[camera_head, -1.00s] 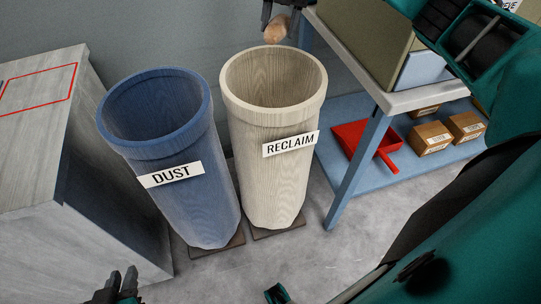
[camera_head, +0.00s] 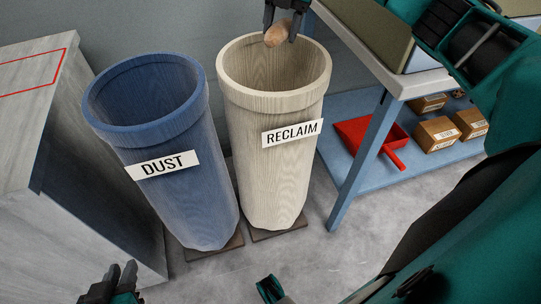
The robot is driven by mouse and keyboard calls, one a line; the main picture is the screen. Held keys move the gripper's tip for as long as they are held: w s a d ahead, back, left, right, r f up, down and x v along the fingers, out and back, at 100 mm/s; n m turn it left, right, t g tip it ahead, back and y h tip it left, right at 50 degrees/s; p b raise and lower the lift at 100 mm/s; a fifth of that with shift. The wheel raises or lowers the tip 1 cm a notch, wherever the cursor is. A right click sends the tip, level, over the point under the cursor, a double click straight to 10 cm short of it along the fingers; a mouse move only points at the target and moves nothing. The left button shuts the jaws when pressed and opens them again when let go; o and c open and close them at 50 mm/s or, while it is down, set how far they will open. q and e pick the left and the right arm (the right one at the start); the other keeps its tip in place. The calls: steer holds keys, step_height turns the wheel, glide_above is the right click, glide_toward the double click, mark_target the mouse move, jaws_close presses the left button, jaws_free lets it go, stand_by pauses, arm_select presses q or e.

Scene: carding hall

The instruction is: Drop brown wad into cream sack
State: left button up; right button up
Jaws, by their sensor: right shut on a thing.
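The cream sack (camera_head: 278,172), labelled RECLAIM, stands upright and open in the middle of the view. The brown wad (camera_head: 277,34) is between the fingers of my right gripper (camera_head: 281,30), which is shut on it. In the picture, the wad overlaps the back part of the sack's mouth, near its far rim; its exact height above the rim is hard to tell. My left gripper (camera_head: 122,279) shows at the bottom left, far from both sacks, with its two fingers close together; whether it is open or shut is unclear.
A blue sack (camera_head: 175,194) labelled DUST stands just left of the cream one. A grey cabinet (camera_head: 95,235) is at the left. At the right, a bench (camera_head: 357,49) has a lower shelf with a red dustpan (camera_head: 357,133) and several small boxes (camera_head: 437,134).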

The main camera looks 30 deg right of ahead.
steer(key=o, duration=1.2)
steer(key=shift+r, duration=0.1)
steer(key=r, duration=0.4)
steer(key=s+d+r+p, duration=0.1)
steer(key=r, duration=0.3)
steer(key=r+p, duration=0.1)
steer(key=r, duration=0.3)
steer(key=shift+s+d+r, duration=0.2)
steer(key=shift+s+r, duration=0.1)
steer(key=shift+s, duration=0.05)
